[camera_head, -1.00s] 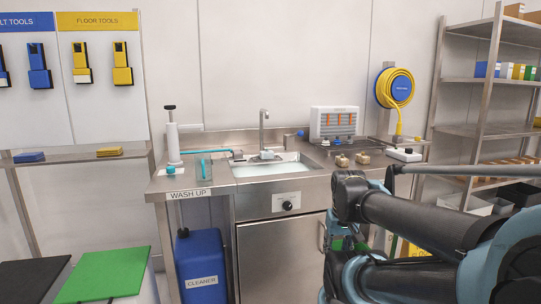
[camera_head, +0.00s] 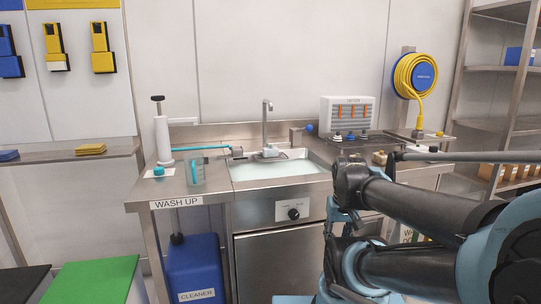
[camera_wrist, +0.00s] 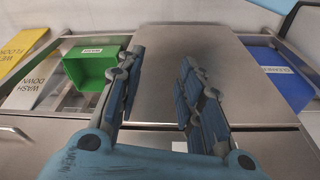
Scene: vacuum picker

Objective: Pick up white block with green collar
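A separate white piece (camera_head: 433,150) lies farther right on the counter, partly hidden by my arm. My gripper (camera_wrist: 162,56) is open and empty in the wrist view, its fingers apart above a bare steel surface. No white block shows in the wrist view.
The sink (camera_head: 275,168) is in the counter's middle, with a tap (camera_head: 266,125) behind it. The wrist view shows a green bin (camera_wrist: 92,66) and a blue bin (camera_wrist: 280,75).

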